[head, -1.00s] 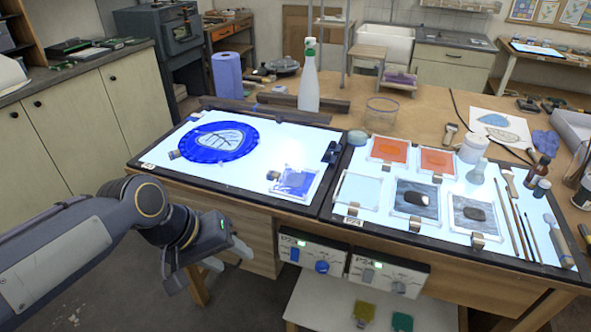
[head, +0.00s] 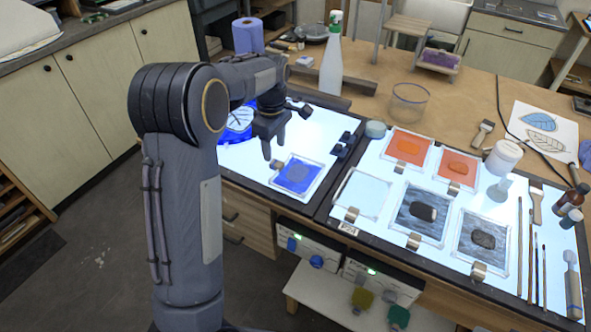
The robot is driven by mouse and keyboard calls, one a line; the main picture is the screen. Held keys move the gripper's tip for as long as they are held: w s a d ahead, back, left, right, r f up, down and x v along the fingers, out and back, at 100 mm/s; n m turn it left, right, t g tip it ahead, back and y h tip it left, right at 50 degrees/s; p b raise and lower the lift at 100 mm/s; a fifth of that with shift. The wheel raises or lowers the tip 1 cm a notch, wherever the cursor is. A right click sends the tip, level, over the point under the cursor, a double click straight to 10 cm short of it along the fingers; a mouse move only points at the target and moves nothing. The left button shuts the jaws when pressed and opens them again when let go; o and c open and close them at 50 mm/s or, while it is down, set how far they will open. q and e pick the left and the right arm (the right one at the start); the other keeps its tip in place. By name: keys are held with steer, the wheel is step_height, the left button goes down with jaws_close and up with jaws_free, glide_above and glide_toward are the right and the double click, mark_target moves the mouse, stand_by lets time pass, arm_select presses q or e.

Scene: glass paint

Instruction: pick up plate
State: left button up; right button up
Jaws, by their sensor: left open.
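My left gripper (head: 270,150) points down over the left light panel (head: 245,163), its fingers apart with nothing seen between them. A blue square glass plate (head: 297,178) with a dark patch lies on that panel, just right of and in front of the gripper. A round blue piece with a white leaf drawing (head: 238,122) lies farther back, mostly hidden behind my left arm. On the right panel lie two orange plates (head: 408,147), a clear plate (head: 362,194) and two dark grey plates (head: 420,212). My right gripper is out of view.
A white spray bottle (head: 331,65) and blue paper roll (head: 248,36) stand behind the panels. A glass jar (head: 408,103), white jar (head: 503,157) and brushes (head: 536,250) are at the right. Dark clips (head: 342,147) sit between the panels.

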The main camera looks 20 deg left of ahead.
mark_target(273, 162)
arm_select(q)
step_height(273, 162, down, 5)
steer(key=shift+s+a+r+p, duration=0.1)
steer(key=shift+s+a+p, duration=0.05)
steer(key=shift+p, duration=0.4)
jaws_close()
